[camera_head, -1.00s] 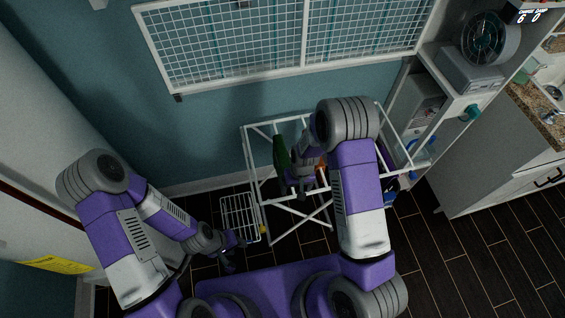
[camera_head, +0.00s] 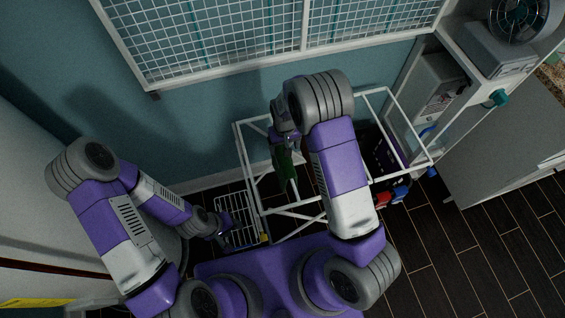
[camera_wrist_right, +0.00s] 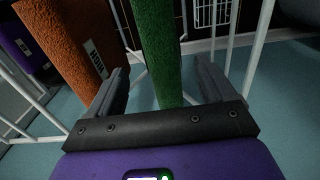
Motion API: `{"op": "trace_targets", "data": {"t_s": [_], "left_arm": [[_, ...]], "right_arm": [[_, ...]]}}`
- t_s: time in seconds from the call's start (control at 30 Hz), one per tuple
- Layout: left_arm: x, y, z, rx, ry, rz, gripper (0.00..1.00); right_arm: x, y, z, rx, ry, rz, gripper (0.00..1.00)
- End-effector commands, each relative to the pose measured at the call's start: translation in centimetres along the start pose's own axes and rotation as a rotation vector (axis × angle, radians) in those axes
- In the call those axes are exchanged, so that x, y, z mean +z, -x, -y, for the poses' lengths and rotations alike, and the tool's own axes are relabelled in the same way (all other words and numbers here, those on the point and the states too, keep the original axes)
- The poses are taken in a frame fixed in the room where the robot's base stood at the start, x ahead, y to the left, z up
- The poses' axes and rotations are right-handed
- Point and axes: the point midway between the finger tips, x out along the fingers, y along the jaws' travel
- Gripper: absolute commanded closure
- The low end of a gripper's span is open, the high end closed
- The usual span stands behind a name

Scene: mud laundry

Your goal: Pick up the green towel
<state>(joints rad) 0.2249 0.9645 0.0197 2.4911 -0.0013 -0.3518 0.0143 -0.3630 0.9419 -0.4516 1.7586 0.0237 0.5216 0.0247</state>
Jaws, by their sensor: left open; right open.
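The green towel (camera_head: 285,170) hangs on the white drying rack (camera_head: 412,108) in the head view. It also shows in the right wrist view (camera_wrist_right: 158,45) as a long green strip running down between my right fingers. My right gripper (camera_wrist_right: 165,82) is open, with one finger on each side of the towel. I cannot tell whether either finger touches it. In the head view my right arm hides much of that gripper. My left gripper (camera_head: 224,238) is open and low, beside a small white wire rack, away from the towel.
An orange towel (camera_wrist_right: 60,40) hangs left of the green one in the right wrist view. The small white wire rack (camera_head: 235,212) stands left of the drying rack. A white wall grid (camera_head: 230,40) is behind. A shelf unit with a fan (camera_head: 520,14) stands right. Dark floor lies open at right.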

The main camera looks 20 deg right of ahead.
Motion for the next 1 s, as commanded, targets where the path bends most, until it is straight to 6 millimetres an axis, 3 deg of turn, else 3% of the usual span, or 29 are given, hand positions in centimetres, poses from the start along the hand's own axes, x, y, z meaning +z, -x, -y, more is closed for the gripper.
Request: {"op": "trace_targets", "data": {"t_s": [0.1,0.47,0.73,1.0], "left_arm": [[-0.1,-1.3,0.5,0.0,0.0,0.0,0.57],[-0.1,-2.3,0.9,0.0,0.0,-0.001,0.57],[-0.2,-3.9,1.4,0.0,0.0,-0.001,0.57],[-0.2,-3.8,1.4,0.0,0.0,-0.001,0.57]], "right_arm": [[0.0,-1.4,0.0,0.0,0.0,0.0,0.17],[0.1,-4.6,0.1,0.0,-0.001,0.001,0.17],[0.2,-8.5,0.2,0.001,0.0,0.001,0.17],[0.1,-8.8,0.3,0.0,0.0,-0.002,0.17]]}}
